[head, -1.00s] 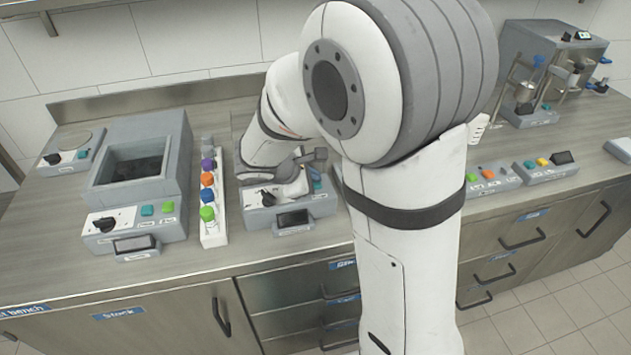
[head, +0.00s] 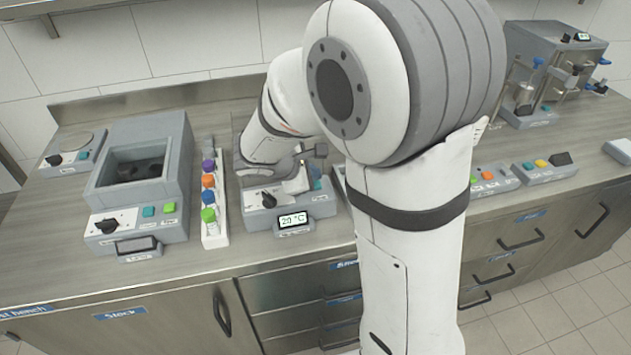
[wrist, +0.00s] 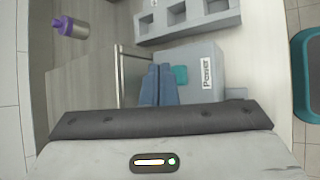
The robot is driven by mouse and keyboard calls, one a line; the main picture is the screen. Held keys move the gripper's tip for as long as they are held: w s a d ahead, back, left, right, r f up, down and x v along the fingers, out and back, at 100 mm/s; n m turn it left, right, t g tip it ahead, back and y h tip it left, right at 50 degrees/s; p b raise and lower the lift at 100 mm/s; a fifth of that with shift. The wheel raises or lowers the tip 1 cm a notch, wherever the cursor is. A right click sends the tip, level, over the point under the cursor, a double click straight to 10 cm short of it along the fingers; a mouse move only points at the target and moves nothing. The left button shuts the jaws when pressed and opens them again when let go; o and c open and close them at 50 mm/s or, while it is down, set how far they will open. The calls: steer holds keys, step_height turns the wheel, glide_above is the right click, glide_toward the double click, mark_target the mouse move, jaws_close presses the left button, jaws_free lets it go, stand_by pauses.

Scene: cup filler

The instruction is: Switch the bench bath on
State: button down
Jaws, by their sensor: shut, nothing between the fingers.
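The unit at my gripper (wrist: 159,70) has a grey housing (head: 262,218), a black knob (head: 268,199) and a small display (head: 293,222) that is lit and reads 20 °C. In the wrist view its teal button (wrist: 181,74) sits beside a label reading "Power" (wrist: 206,72). My blue fingers are together and empty, their tips close beside the teal button; I cannot tell whether they touch it. My arm hides part of this unit in the head view. To the left stands a larger grey box with an open well (head: 137,172); its display (head: 137,245) is dark.
A white rack of bottles with coloured caps (head: 209,198) stands between the two units. More button panels (head: 545,172) and a grey machine (head: 550,65) stand to the right. A purple-capped bottle (wrist: 72,27) shows in the wrist view.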

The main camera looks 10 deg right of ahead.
step_height(320, 180, up, 6)
steer(key=p, duration=0.3)
steer(key=shift+f+p, duration=0.15)
steer(key=shift+p, duration=0.2)
steer(key=shift+s, duration=0.1)
steer(key=s+r+m+g+y, duration=0.1)
steer(key=s+r+m+y, duration=0.1)
steer(key=s+m, duration=0.6)
steer(key=s+d+r+m+g+y, duration=0.1)
steer(key=s+r+m+y, duration=0.1)
steer(key=s+m+y, duration=0.3)
steer(key=s+m, duration=0.3)
steer(key=s, duration=0.4)
steer(key=shift+s+r+g, duration=0.2)
steer(key=shift+s+g, duration=0.05)
steer(key=shift+g, duration=0.05)
